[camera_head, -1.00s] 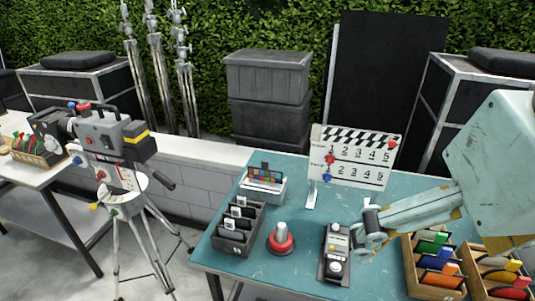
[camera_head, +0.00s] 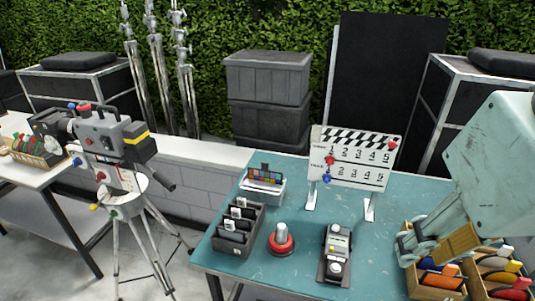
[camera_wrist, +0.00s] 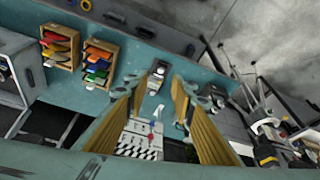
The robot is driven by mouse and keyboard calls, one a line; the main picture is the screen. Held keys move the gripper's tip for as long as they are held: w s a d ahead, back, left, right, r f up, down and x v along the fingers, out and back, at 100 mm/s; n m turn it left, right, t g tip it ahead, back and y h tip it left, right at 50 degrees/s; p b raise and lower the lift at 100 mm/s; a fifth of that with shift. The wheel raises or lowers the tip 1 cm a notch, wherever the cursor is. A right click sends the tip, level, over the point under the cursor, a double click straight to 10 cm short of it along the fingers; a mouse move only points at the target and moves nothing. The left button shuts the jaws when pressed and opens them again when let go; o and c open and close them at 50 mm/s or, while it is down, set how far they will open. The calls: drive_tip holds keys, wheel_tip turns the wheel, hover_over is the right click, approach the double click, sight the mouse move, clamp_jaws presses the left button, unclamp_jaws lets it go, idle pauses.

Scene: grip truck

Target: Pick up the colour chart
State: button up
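The colour chart (camera_head: 264,174) is a small dark card with rows of coloured patches. It stands in a light grey holder (camera_head: 264,190) at the back left of the teal table. My gripper (camera_head: 408,247) is at the right of the table, over the near side by the wooden boxes, well apart from the chart. In the wrist view my gripper (camera_wrist: 152,105) shows its gold-coloured fingers spread wide with nothing between them. I cannot make out the chart in the wrist view; a finger may hide it.
A clapperboard (camera_head: 355,157) stands on the table between chart and gripper. A grey meter (camera_head: 336,255), a red-based knob (camera_head: 281,240) and a dark card rack (camera_head: 238,229) stand in front. A wooden box (camera_head: 418,283) of coloured pieces is under my gripper.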

idle(0.3)
drive_tip(key=w+a+r+m+g+p, duration=0.1)
drive_tip(key=w+a+r+m+p, duration=0.15)
drive_tip(key=w, duration=0.65)
drive_tip(key=w+a+r+m+p, duration=0.1)
drive_tip(key=w+r+m+p, duration=0.2)
drive_tip(key=w, duration=0.7)
drive_tip(key=m+g+p, duration=0.3)
drive_tip(key=m+p, duration=0.7)
drive_tip(key=m, duration=0.6)
hover_over(263, 174)
drive_tip(key=d, duration=0.1)
wheel_tip(263, 174, down, 25)
drive_tip(key=shift+f+n, duration=0.15)
drive_tip(key=shift+n, duration=0.1)
drive_tip(key=shift+w+f+p, duration=0.1)
drive_tip(key=shift+f+p, duration=0.55)
drive_tip(key=shift+f, duration=3.55)
